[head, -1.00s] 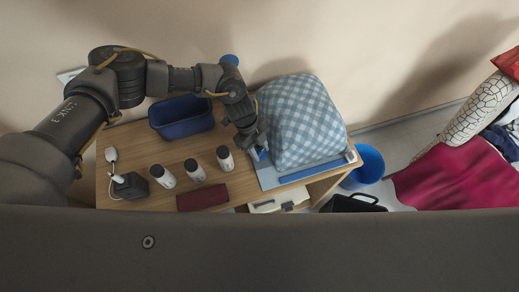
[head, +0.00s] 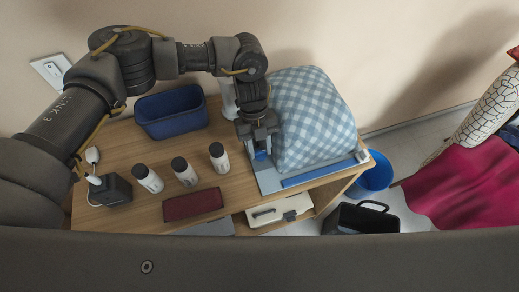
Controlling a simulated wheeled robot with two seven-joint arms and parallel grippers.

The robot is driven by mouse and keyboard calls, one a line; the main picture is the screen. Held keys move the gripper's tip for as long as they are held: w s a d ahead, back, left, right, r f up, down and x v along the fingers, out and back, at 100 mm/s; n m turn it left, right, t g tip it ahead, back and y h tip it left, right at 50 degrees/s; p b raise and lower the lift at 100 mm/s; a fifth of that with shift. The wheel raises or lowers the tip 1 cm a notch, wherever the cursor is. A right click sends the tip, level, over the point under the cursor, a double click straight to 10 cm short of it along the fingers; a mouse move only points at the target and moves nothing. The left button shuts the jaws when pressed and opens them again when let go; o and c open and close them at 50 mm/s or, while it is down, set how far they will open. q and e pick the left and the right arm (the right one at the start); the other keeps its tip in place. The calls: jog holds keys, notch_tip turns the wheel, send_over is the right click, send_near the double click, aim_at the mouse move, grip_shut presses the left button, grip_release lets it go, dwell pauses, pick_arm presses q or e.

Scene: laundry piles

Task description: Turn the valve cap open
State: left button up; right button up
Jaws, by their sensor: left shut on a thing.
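A puffy blue-and-white checked bag (head: 315,115) lies on a flat pale-blue sheet (head: 268,182) at the right end of the wooden table. A blue strip (head: 312,174) runs along the sheet's front edge. My left gripper (head: 261,153) points down at the bag's left side. It is shut on a small blue piece, which looks like the valve cap; the fingers hide most of it, so how far it is turned cannot be told. My right gripper is not in view.
On the wooden table (head: 236,194) are a dark-blue bin (head: 172,112), several dark-capped white bottles (head: 185,172), a dark-red case (head: 193,205) and a black charger block (head: 113,190). A blue bucket (head: 375,171) and black container (head: 360,219) stand right of the table.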

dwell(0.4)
pick_arm(q)
jog(key=o, duration=1)
jog(key=b+v, duration=0.2)
jog(key=v, duration=0.8)
jog(key=shift+w+r, duration=0.2)
jog(key=shift+r, duration=0.15)
jog(key=shift+s+d, duration=0.1)
